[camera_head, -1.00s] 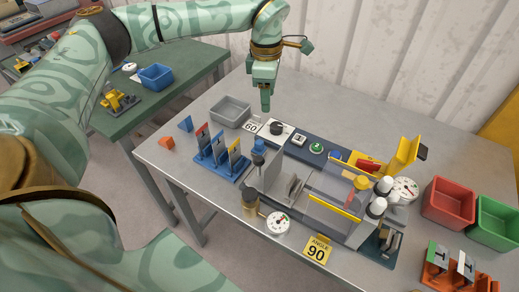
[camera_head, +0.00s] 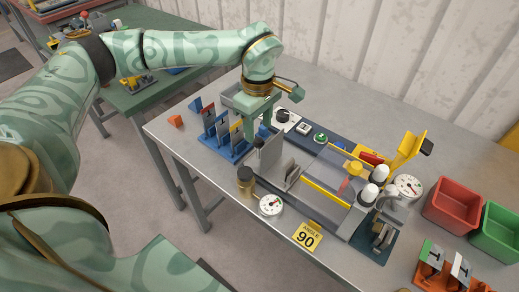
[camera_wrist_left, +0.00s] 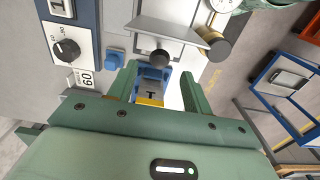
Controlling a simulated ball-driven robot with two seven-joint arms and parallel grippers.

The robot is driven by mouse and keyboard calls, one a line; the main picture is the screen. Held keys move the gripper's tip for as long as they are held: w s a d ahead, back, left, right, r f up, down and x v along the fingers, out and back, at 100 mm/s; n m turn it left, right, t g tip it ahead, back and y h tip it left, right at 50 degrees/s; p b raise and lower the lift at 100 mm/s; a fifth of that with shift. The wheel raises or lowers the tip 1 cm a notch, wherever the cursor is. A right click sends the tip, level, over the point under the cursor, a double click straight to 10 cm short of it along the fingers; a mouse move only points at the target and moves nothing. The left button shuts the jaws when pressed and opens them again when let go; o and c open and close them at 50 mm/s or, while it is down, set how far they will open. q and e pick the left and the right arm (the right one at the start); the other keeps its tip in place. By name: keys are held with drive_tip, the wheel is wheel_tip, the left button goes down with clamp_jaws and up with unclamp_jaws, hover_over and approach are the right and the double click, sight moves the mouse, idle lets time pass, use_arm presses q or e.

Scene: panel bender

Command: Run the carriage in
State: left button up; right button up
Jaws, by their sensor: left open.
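The panel bender (camera_head: 325,190) lies across the grey bench. At its left end is what looks like the carriage, with an upright grey plate (camera_head: 271,154); a dark round knob (camera_wrist_left: 160,58) shows on it in the wrist view. My left gripper (camera_head: 256,132) points down beside that end, close to the knob, open and empty. In the wrist view its two fingers (camera_wrist_left: 157,88) stand apart, with the knob just beyond and between their tips. I cannot tell whether they touch it. My right gripper is not in view.
A blue rack (camera_head: 222,140) with upright plates stands just left of the gripper. A control strip with a black dial (camera_head: 283,115) runs behind the bender. Red (camera_head: 452,203) and green bins sit right.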

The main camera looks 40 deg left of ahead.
sight(258, 148)
use_arm(q)
wheel_tip(258, 148, down, 8)
drive_tip(key=shift+f+b, duration=0.25)
drive_tip(key=shift+b, duration=0.7)
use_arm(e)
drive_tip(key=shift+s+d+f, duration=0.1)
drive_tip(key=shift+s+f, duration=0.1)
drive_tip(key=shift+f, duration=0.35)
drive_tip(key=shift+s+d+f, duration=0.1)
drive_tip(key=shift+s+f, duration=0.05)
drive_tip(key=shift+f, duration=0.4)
